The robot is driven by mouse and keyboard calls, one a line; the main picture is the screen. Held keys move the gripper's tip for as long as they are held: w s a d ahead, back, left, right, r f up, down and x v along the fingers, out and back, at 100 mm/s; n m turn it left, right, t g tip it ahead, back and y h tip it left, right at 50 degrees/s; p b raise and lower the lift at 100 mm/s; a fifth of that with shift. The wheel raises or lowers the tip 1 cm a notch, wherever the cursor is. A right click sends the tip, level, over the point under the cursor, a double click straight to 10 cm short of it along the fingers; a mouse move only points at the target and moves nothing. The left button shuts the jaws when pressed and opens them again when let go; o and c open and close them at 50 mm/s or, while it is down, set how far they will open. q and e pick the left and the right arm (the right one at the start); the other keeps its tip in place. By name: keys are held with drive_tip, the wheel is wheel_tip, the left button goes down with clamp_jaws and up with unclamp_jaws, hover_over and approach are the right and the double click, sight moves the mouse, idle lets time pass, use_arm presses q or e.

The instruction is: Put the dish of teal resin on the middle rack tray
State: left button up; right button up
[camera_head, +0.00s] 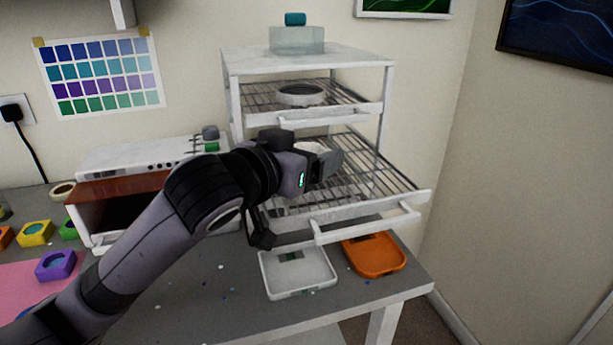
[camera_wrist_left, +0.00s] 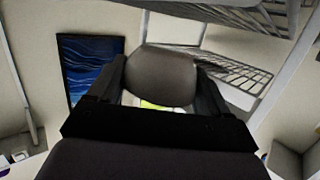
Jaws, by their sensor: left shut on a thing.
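My left gripper (camera_head: 326,163) is shut on a round dish, over the pulled-out wire tray (camera_head: 385,181) of the white rack. Only a pale part of the dish (camera_head: 309,147) shows behind the gripper in the head view. In the left wrist view the dish (camera_wrist_left: 163,75) is a grey rounded shape between the two fingers. Its resin is hidden, so I cannot tell its colour. I cannot tell whether the dish touches the wires. The pulled-out tray lies below another wire tray (camera_head: 257,98). My right gripper is not in view.
A round dish (camera_head: 301,94) stands on the upper tray. A clear box with a teal knob (camera_head: 297,40) is on the rack top. A white tray (camera_head: 298,272) and an orange tray (camera_head: 373,255) lie on the table below. A small oven (camera_head: 140,155) stands at left.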

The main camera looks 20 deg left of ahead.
use_arm(q)
drive_tip(key=shift+f, duration=1.8)
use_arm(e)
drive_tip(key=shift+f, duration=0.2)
use_arm(q)
drive_tip(key=shift+f, duration=0.1)
